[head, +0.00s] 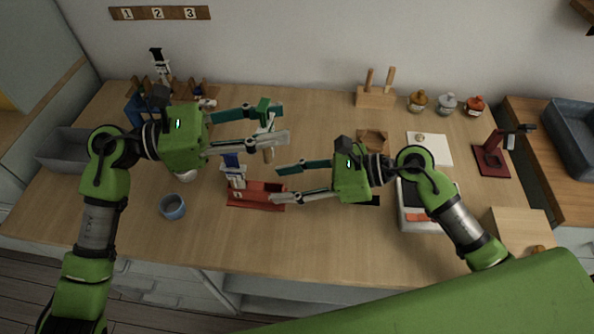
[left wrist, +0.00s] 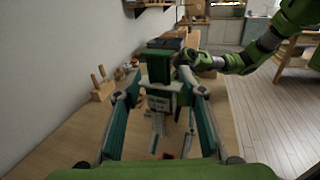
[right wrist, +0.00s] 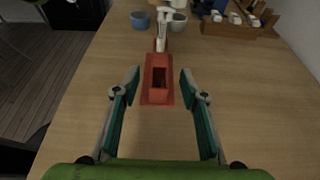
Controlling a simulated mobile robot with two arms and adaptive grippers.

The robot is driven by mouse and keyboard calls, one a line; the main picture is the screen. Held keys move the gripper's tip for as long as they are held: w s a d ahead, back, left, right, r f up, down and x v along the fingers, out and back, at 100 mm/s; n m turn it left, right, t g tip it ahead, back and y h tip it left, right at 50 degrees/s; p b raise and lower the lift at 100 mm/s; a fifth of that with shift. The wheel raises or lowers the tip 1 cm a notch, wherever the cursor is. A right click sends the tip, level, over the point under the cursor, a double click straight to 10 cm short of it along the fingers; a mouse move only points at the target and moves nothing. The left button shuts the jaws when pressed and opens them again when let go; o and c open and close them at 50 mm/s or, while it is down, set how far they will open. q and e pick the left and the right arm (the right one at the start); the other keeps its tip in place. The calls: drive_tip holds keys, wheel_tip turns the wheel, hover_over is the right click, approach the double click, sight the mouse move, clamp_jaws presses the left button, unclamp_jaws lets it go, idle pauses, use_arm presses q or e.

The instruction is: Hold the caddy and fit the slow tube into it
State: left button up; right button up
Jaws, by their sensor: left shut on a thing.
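The red caddy (head: 243,203) lies on the table near the middle; the right wrist view shows it (right wrist: 147,95) with an open slot facing up. A blue-capped white tube (head: 233,168) stands at its left end. My left gripper (head: 277,122) is shut on the green-capped slow tube (head: 265,106) above the table, behind the caddy; its pale label (left wrist: 160,101) shows in the left wrist view. The tube's lower end is hard to make out. My right gripper (head: 276,183) is open at the caddy's right end, its fingers to either side, apparently not touching it.
A blue cup (head: 172,208) stands left of the caddy, and a grey bin (head: 62,152) lies at far left. A wooden peg block (head: 376,98) and several small jars (head: 447,104) stand at the back. A dark red stand (head: 492,160) is at right. The table in front is clear.

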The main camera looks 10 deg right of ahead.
sight(262, 187)
drive_tip(key=x, duration=0.7)
drive_tip(key=shift+w+a+f, duration=0.1)
drive_tip(key=shift+a+f, duration=0.05)
drive_tip(key=shift+a, duration=0.15)
clamp_jaws()
